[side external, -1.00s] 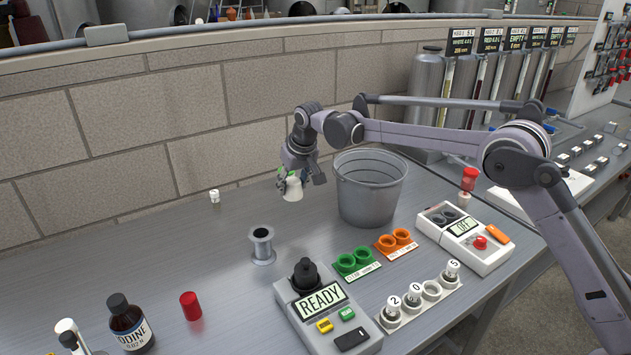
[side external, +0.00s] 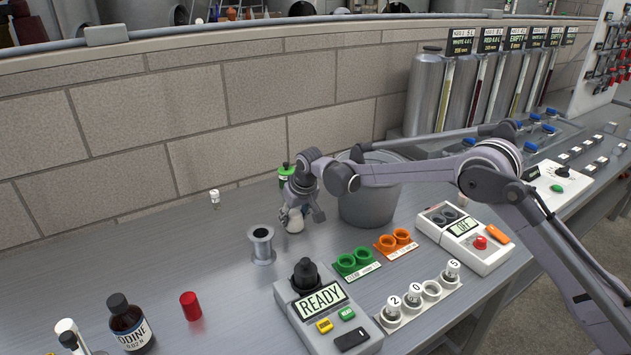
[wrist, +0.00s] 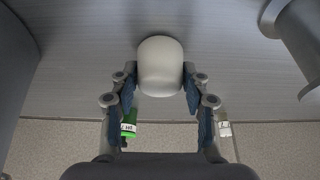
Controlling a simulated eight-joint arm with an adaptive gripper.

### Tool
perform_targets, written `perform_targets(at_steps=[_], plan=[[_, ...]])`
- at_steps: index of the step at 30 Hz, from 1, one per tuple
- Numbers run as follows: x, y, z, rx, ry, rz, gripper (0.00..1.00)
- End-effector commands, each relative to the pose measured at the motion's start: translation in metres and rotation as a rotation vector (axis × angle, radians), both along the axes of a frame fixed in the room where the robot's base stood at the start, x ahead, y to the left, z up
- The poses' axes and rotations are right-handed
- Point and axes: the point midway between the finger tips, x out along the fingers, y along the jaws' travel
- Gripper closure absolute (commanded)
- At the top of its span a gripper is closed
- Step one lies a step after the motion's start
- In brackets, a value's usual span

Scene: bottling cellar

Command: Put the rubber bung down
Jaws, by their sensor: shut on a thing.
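The rubber bung (side external: 294,221) is a pale, rounded white plug. My gripper (side external: 300,208) is shut on it, low over the grey bench, between the metal spool and the bucket. In the wrist view the bung (wrist: 160,66) sits between the blue-padded fingertips of my gripper (wrist: 160,90). I cannot tell whether its lower end touches the bench. My fingers hide part of it in the side view.
A grey bucket (side external: 366,207) stands close to the right of my gripper. A metal spool (side external: 262,246) stands in front to the left. A green-capped vial (side external: 285,174) and a small white-capped vial (side external: 215,198) stand behind.

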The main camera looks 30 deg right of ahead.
Motion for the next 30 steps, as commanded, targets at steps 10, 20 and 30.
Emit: perform_targets(at_steps=[10, 20, 30], plan=[[0.000, 0.000, -0.002, 0.000, 0.000, 0.000, 0.31], [0.000, 0.000, 0.000, 0.000, 0.000, 0.000, 0.31], [-0.018, 0.000, 0.044, 0.000, 0.000, 0.000, 0.31]])
